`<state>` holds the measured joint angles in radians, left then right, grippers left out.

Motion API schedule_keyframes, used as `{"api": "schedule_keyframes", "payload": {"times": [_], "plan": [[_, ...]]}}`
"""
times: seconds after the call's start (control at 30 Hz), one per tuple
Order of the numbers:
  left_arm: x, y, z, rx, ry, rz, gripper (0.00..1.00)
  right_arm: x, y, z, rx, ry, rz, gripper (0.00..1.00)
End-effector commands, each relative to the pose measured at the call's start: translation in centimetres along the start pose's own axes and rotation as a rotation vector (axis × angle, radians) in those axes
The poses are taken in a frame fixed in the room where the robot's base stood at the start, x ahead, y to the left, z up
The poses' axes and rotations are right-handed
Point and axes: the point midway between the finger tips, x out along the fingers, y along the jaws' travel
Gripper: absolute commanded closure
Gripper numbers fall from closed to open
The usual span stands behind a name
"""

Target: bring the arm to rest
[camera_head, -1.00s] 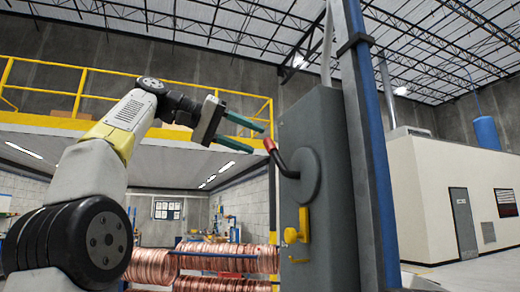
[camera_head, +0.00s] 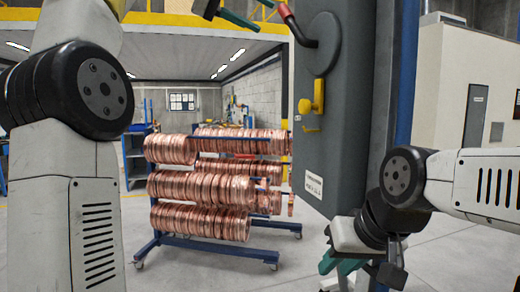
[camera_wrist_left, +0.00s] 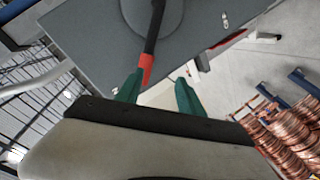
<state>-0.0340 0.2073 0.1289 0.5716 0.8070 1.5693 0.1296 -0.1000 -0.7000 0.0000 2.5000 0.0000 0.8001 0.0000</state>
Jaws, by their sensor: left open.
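My left gripper (camera_head: 265,17) is open at the top edge of the head view, where its body is cut off. Its green fingers also show apart in the left wrist view (camera_wrist_left: 160,77). The crank handle (camera_head: 300,32) with a red grip is on the grey cabinet (camera_head: 345,130), just right of these fingers. In the left wrist view the red grip (camera_wrist_left: 147,68) is close to the left finger; I cannot tell whether they touch. My right gripper (camera_head: 338,276) hangs low at the bottom right, partly cut off, and its opening is unclear.
A blue wheeled rack (camera_head: 215,250) holds several copper coils (camera_head: 205,188) in the middle. A yellow handle (camera_head: 317,97) is on the cabinet below the crank. A blue post (camera_head: 402,75) stands beside the cabinet.

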Motion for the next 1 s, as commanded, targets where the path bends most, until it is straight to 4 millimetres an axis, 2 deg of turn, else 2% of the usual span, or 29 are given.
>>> {"api": "schedule_keyframes", "payload": {"times": [0.17, 0.37, 0.57, 0.7, 0.8, 0.9, 1.0], "plan": [[0.9, -4.5, 3.4, -0.084, 0.016, -0.177, 0.55, 0.0, 0.0, 0.0, 0.0, 0.0, 0.0, 0.71], [1.0, -11.4, 10.2, -0.133, 0.016, -0.392, 0.55, 0.0, 0.0, 0.0, 0.0, 0.0, 0.0, 0.71], [0.2, -18.8, 19.9, -0.134, -0.017, -0.593, 0.55, 0.0, 0.0, 0.0, 0.0, 0.0, 0.0, 0.71], [-0.7, -23.8, 28.0, -0.106, -0.059, -0.717, 0.55, 0.0, 0.0, 0.0, 0.0, 0.0, 0.0, 0.71], [-1.2, -26.9, 33.7, -0.075, -0.096, -0.785, 0.55, 0.0, 0.0, 0.0, 0.0, 0.0, 0.0, 0.71], [-1.4, -29.2, 38.3, -0.046, -0.129, -0.831, 0.55, 0.0, 0.0, 0.0, 0.0, 0.0, 0.0, 0.71], [-1.6, -30.6, 41.4, -0.022, -0.153, -0.858, 0.55, 0.0, 0.0, 0.0, 0.0, 0.0, 0.0, 0.71]]}}
